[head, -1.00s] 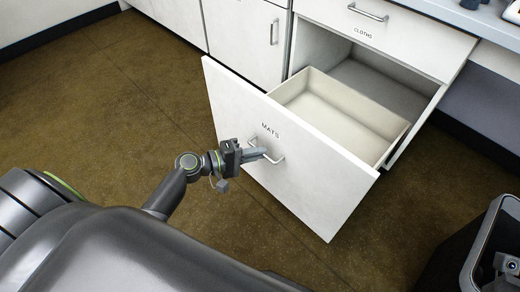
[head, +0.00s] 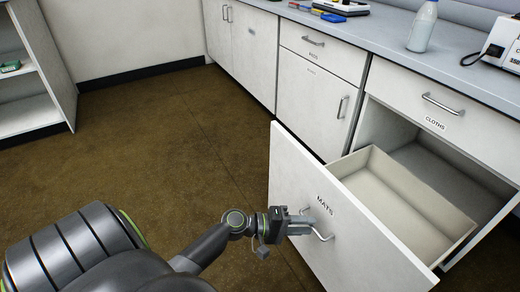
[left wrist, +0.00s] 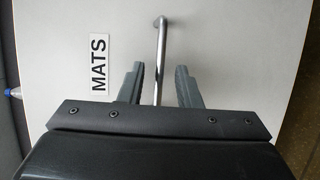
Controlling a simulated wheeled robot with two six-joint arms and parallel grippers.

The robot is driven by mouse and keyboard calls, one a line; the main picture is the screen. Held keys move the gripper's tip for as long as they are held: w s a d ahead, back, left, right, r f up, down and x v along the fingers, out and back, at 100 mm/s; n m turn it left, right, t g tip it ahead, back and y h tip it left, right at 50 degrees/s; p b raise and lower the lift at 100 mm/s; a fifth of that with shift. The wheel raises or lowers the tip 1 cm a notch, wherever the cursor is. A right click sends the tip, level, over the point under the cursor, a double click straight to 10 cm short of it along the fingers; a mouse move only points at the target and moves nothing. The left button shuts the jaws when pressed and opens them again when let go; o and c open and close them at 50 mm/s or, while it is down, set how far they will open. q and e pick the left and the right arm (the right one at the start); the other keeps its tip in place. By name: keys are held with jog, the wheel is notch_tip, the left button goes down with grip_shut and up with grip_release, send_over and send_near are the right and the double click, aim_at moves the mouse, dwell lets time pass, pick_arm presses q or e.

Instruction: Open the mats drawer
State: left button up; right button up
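The mats drawer (head: 345,215) is pulled well out of its cabinet. Its white front carries the label MATS (head: 325,205), and its beige box looks empty. Its metal bar handle (head: 326,236) also shows in the left wrist view (left wrist: 160,45), just right of the label. My left gripper (head: 308,224) is at the handle. In the left wrist view its two fingers (left wrist: 160,88) stand apart on either side of the bar, with a visible gap on each side. My right gripper is not in view.
The closed cloths drawer (head: 440,105) sits above the opening. The counter (head: 385,45) holds a white bottle (head: 423,27), a white device (head: 503,40) and small coloured items. A shelf unit (head: 30,75) stands at left. The brown floor left of the drawer is clear.

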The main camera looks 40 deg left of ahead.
pick_arm(q)
jog(key=p+v, duration=0.1)
jog(key=v, duration=1.5)
jog(key=shift+s+a+r+p, duration=0.2)
jog(key=shift+s+p, duration=0.1)
